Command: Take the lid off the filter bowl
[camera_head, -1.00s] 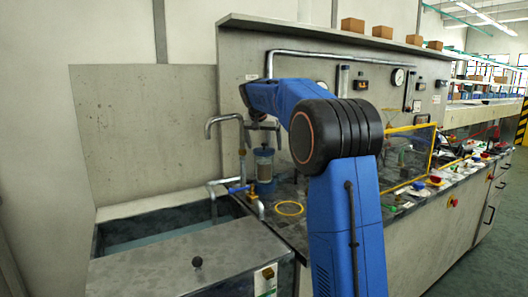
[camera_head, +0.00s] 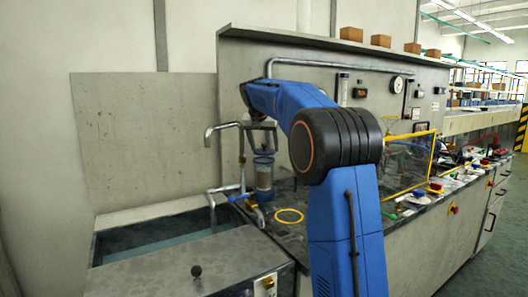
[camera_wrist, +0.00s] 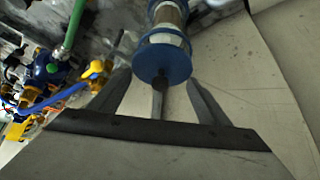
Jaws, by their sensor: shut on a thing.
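The filter bowl (camera_head: 264,180) stands upright on the dark counter beside the sink, a clear cylinder with a pale filter element inside. In the wrist view the bowl (camera_wrist: 167,18) shows at the top. Its blue round lid (camera_wrist: 161,62) faces my wrist camera, with a thin stem-like knob in the middle. My gripper (camera_wrist: 158,96) is shut on the knob, with a finger on each side. In the head view my gripper (camera_head: 262,136) is directly above the bowl. I cannot tell whether the lid is seated on the bowl or slightly raised.
A yellow ring (camera_head: 289,216) lies on the counter to the right of the bowl. A curved tap (camera_head: 222,128) and pipes with a blue-handled valve (camera_head: 240,197) stand close on the left. The sink (camera_head: 160,231) is further left. A yellow-framed clear guard (camera_head: 412,163) stands to the right.

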